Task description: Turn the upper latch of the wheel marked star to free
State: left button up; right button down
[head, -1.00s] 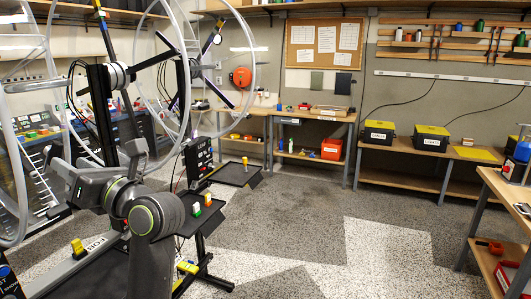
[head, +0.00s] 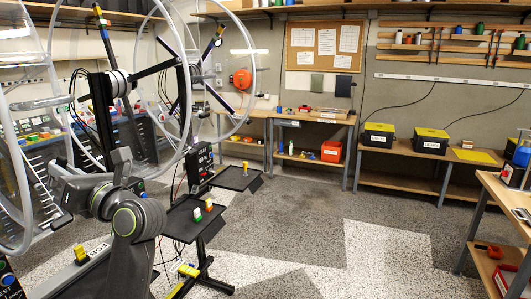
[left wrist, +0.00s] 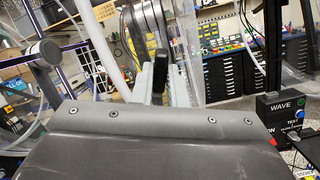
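Large clear acrylic wheels stand at the left in the head view, the nearer one with a grey hub (head: 120,83) and dark spokes. Another clear wheel (head: 253,60) stands behind it. I cannot read a star mark on any wheel, and I cannot make out the upper latch. My left gripper (head: 60,170) is at the far left, beyond my grey arm joints, near the clear rings. Its fingers are too small and hidden to read. In the left wrist view, a grey housing covers the bottom, with a black upright piece (left wrist: 160,70) beyond it. My right gripper is out of view.
A black tray (head: 183,222) with small white and orange pieces stands right of my left arm. A second black tray (head: 232,180) is behind it. A box marked WAVE (left wrist: 288,106) shows in the left wrist view. The speckled floor is clear at centre right.

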pick_arm(q)
jog(key=shift+f+n+b, duration=0.1)
jog(key=shift+n+b, duration=0.6)
grip_shut()
jog(key=n+b, duration=0.2)
jog(key=shift+n, duration=0.3)
jog(key=shift+o, duration=1.4)
grip_release()
jog(key=o, duration=0.6)
jog(key=b+v, duration=0.3)
jog(key=v, duration=0.4)
